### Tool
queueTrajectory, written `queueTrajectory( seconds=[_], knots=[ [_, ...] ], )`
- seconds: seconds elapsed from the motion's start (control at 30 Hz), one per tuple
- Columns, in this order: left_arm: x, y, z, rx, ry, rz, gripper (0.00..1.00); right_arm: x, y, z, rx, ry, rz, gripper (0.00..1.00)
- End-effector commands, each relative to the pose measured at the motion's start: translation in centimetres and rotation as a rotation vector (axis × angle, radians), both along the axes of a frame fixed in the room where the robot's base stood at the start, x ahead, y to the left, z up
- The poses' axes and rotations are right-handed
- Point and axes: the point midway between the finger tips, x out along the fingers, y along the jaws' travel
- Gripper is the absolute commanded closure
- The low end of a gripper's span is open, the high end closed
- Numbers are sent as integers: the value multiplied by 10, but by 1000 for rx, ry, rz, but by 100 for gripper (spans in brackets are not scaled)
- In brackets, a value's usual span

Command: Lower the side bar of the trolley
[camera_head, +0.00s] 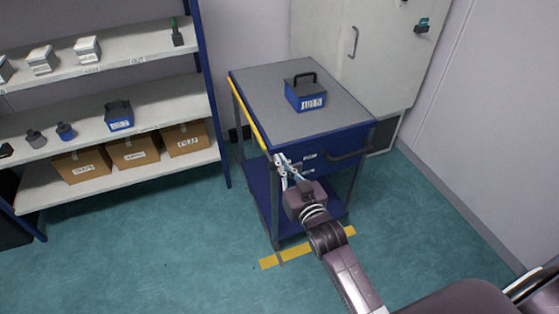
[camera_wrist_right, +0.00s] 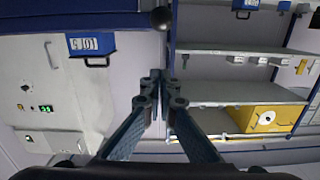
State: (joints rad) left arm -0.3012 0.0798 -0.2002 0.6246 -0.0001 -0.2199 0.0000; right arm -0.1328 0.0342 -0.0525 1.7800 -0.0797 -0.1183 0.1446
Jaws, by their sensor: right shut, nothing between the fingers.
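The trolley (camera_head: 285,110) is blue with a grey top and stands in the middle of the head view. Its yellow side bar (camera_head: 246,112) runs along the left edge of the top, from the back corner to the front left corner. My right gripper (camera_head: 281,160) is at the front left corner, close to the near end of the bar. Its fingers are shut with nothing between them; they also show together in the right wrist view (camera_wrist_right: 159,80). I cannot tell whether they touch the bar. My left gripper is not in view.
A blue case (camera_head: 306,93) with a black handle sits on the trolley top. A dark handle (camera_head: 350,154) is on the drawer front. A shelf rack (camera_head: 110,128) with boxes stands at the left, a grey cabinet (camera_head: 380,50) behind. Floor is clear between rack and trolley.

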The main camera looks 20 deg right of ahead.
Motion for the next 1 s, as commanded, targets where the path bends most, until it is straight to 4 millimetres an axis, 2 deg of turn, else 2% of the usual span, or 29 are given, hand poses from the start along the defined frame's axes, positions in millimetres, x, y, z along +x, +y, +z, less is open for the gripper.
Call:
queueTrajectory(
  seconds=[0.03,0.2,0.4,0.6,1.0],
  knots=[
    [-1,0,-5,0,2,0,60,-13,-1,-6,0,7,-1,100],
    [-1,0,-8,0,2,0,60,-46,-2,-4,0,5,-1,100],
    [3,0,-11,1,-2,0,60,-73,-4,-2,0,4,-1,100],
    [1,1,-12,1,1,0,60,-84,-4,0,-1,2,-1,100],
    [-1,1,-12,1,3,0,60,-84,-4,1,-1,1,-1,100]
  ],
)
